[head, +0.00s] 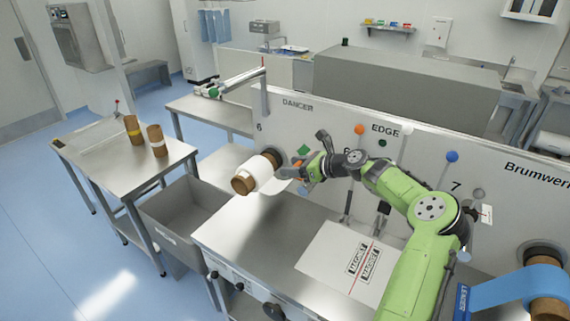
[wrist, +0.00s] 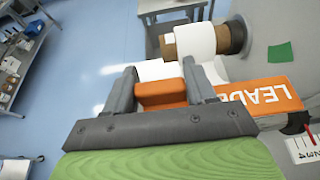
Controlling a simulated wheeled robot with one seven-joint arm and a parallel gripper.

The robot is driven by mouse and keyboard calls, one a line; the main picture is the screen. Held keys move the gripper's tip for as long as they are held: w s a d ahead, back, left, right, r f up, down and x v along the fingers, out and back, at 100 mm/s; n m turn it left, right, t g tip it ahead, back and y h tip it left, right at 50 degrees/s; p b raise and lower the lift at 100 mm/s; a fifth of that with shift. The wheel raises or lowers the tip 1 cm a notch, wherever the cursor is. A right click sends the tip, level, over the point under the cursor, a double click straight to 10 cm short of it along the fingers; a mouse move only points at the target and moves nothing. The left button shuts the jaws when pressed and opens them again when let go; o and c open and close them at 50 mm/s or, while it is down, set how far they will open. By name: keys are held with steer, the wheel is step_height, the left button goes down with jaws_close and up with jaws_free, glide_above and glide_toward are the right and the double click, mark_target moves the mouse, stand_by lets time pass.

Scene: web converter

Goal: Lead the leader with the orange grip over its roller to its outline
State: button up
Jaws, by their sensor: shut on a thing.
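My gripper (wrist: 162,90) is shut on an orange grip (wrist: 163,95), which sits between its two fingers in the wrist view. An orange strip lettered "LEAD…" (wrist: 268,97) shows just right of the fingers, partly hidden by one. White web (wrist: 150,70) shows behind the fingers. In the head view my gripper (head: 300,172) is beside the white roll on a brown core (head: 262,172), at the panel's left part; the arm hides much of the grip. The roll also shows at the top of the wrist view (wrist: 195,42). I cannot make out the leader's outline.
The upright machine panel (head: 330,118) carries coloured knobs, a green square (head: 304,150) and several rollers. A blue web roll (head: 545,290) is at lower right. A steel bin (head: 185,215) and a side table with two brown rolls (head: 100,150) stand at left. Blue floor is clear.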

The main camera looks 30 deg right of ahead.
steer(key=s+d, duration=0.5)
steer(key=s, duration=0.5)
steer(key=b, duration=0.3)
glide_above(347, 267)
steer(key=w+a, duration=0.1)
steer(key=w, duration=0.2)
step_height(347, 267, down, 9)
steer(key=s+f+b, duration=0.1)
steer(key=f+b, duration=0.2)
steer(key=f, duration=0.4)
steer(key=s+f+b, duration=0.1)
steer(key=f+b, duration=0.1)
steer(key=f, duration=0.5)
steer(key=s+d+f+b, duration=0.1)
steer(key=f+b, duration=0.2)
steer(key=f, duration=0.4)
steer(key=shift+f+b, duration=0.15)
steer(key=shift+b, duration=0.2)
steer(key=shift+f+b, duration=0.3)
steer(key=shift+f, duration=0.35)
steer(key=shift+f, duration=0.3)
steer(key=o, duration=1.2)
steer(key=v, duration=1.6)
steer(key=shift+w+f, duration=0.1)
